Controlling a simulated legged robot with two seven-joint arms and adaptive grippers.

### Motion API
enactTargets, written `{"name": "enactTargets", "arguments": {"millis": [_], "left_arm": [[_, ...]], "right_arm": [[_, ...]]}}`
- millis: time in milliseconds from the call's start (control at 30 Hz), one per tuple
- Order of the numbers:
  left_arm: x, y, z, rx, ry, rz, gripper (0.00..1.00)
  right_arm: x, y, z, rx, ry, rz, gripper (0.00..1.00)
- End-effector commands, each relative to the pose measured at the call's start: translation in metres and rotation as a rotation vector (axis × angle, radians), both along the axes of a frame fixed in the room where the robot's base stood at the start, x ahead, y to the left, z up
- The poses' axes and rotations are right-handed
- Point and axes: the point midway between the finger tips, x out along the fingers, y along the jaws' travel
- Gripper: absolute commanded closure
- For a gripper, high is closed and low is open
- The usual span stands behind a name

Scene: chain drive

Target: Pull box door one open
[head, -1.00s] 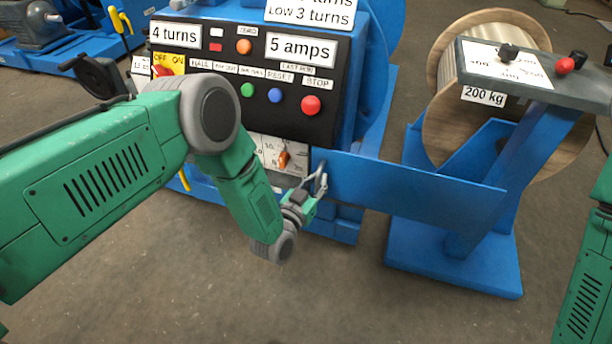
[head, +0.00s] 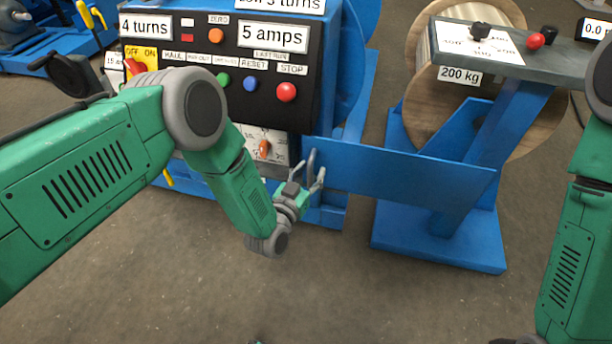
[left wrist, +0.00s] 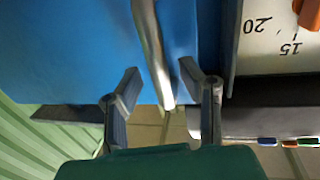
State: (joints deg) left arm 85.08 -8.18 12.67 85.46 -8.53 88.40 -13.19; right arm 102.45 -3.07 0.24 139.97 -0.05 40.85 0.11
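The box door is a blue panel (head: 400,172) at the lower right of the control box, reaching to the right. A grey bar handle (head: 312,160) is on its left end. The dial face beside it, with an orange knob (head: 264,148), is uncovered. My left gripper (head: 306,182) is at the handle. In the left wrist view, its two fingers (left wrist: 160,78) are open, one on each side of the handle (left wrist: 152,50), with gaps to both. The blue panel (left wrist: 75,50) fills the left of that view. My right gripper is not clearly visible; only my right arm shows.
The control panel (head: 205,105) with buttons is above the dial. A blue stand with a grey top (head: 505,62) and a wooden cable reel (head: 425,120) are at the right. Bare floor (head: 330,285) lies in front.

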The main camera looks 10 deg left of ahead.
Motion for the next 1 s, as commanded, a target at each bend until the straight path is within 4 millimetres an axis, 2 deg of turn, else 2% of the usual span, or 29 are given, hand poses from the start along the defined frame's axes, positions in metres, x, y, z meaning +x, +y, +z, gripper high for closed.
{"name": "enactTargets", "arguments": {"millis": [167,400,600,800,1000], "left_arm": [[-0.017,0.006,-0.001,-0.001,0.002,0.000,0.66],[-0.067,0.023,-0.002,-0.003,0.007,0.001,0.66],[-0.100,0.032,-0.003,-0.003,0.007,0.000,0.66],[-0.115,0.037,-0.003,-0.004,0.005,0.000,0.66],[-0.116,0.037,-0.002,-0.004,0.004,0.000,0.66]], "right_arm": [[-0.002,0.000,0.001,-0.001,0.002,-0.001,1.00],[-0.001,0.001,0.001,-0.003,0.001,-0.001,1.00],[-0.001,0.000,0.000,-0.001,0.002,0.000,1.00],[-0.001,0.000,0.000,-0.001,0.002,-0.001,1.00],[-0.001,0.000,0.001,-0.001,0.002,-0.001,1.00]]}}
